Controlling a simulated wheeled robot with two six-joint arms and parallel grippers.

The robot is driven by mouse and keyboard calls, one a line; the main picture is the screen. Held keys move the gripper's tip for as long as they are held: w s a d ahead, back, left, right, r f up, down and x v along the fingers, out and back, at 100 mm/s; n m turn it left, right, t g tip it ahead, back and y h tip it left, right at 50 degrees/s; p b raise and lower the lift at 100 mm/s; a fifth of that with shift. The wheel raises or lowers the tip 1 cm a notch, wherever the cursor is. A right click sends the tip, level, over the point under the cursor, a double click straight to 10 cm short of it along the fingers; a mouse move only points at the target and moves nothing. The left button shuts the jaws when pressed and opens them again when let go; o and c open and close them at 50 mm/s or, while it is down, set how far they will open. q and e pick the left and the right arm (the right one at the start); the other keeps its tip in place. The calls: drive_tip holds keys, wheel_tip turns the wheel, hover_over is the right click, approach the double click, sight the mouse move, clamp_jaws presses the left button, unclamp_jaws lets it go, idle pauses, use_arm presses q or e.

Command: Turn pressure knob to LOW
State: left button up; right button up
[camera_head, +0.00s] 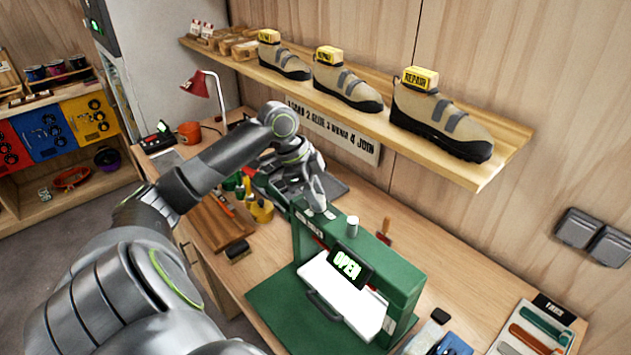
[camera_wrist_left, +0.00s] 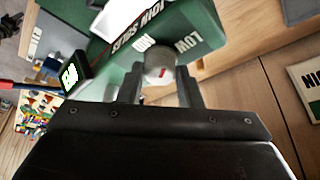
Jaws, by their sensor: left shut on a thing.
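The green press (camera_head: 400,285) stands on the bench, with a lit display (camera_head: 349,265) reading OPEN. My left gripper (camera_head: 318,207) reaches down to the top left of the press. In the left wrist view, the left gripper (camera_wrist_left: 160,88) is shut on a pale round pressure knob (camera_wrist_left: 158,68), one finger on each side. A small red mark shows on the knob face. A LOW label (camera_wrist_left: 187,45) is to the right of the knob and another, apparently MID (camera_wrist_left: 143,43), is above it. My right gripper is out of view.
A white cylinder (camera_head: 352,226) stands on top of the press. A white panel with a dark handle (camera_head: 325,305) is at its front. A shelf (camera_head: 450,160) with several boots runs above. A red lamp (camera_head: 197,84) stands at the back left.

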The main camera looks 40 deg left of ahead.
use_arm(q)
drive_tip(key=m+g, duration=0.1)
drive_tip(key=m, duration=0.2)
drive_tip(key=shift+w+m+h, duration=0.15)
drive_tip(key=shift+m+h, duration=0.25)
drive_tip(key=shift+m+g+b, duration=0.35)
drive_tip(key=shift+m+g, duration=0.65)
drive_tip(key=shift+m, duration=1.2)
drive_tip(key=o, duration=1)
